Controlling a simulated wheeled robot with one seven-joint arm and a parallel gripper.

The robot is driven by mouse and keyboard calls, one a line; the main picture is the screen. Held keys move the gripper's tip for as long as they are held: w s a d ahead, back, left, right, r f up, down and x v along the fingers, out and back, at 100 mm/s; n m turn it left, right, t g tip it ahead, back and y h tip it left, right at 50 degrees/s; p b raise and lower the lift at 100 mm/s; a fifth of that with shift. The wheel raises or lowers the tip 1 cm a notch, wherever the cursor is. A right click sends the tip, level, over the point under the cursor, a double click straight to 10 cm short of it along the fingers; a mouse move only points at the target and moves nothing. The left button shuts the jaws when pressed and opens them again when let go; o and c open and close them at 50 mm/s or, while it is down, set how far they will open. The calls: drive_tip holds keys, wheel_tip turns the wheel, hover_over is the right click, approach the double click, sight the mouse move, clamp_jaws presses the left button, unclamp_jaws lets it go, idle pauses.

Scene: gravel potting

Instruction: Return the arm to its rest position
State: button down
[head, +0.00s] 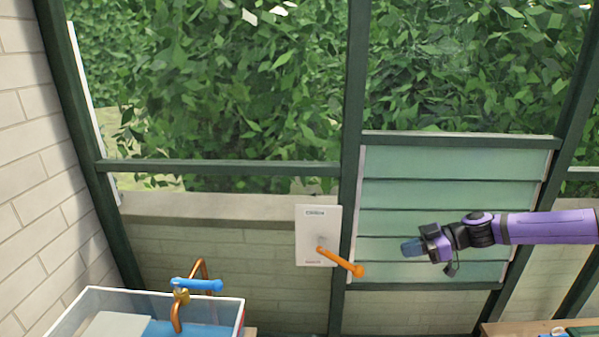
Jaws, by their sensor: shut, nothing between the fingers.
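My gripper (411,248) is at the right, at the end of my purple arm, which reaches in from the right edge. Its fingers point left and are shut with nothing held. It is in front of the pale green slatted louvre panel (450,193). The orange lever (342,262) on the white wall plate (311,232) is to its left, and a gap shows between them in the picture. The lever slants down to the right.
A clear-walled basin (242,318) stands at the lower left with a blue-handled copper tap (198,285) at it. A wooden bench (492,329) with partly cut-off items is at the lower right. Dark green window frames (352,100) stand behind.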

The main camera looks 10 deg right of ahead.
drive_tip(key=s+a+m+g+h, duration=0.2)
drive_tip(key=s+a+g+h, duration=0.2)
drive_tip(key=s+g+h, duration=0.1)
drive_tip(key=s+a+r+m+t+h, duration=0.1)
drive_tip(key=s+r+m+t+h, duration=0.1)
drive_tip(key=s+r+m, duration=0.2)
drive_tip(key=s+a+r+m+t+h, duration=0.1)
drive_tip(key=s+r+m, duration=0.4)
drive_tip(key=s+r, duration=0.5)
drive_tip(key=s+a+r+m+t+h, duration=0.1)
drive_tip(key=s+r+m+t+h, duration=0.3)
drive_tip(key=r, duration=1.2)
drive_tip(key=s+h, duration=0.1)
drive_tip(key=s, duration=0.2)
drive_tip(key=shift+s+a+r, duration=0.3)
drive_tip(key=shift+r, duration=0.1)
drive_tip(key=shift+a, duration=0.1)
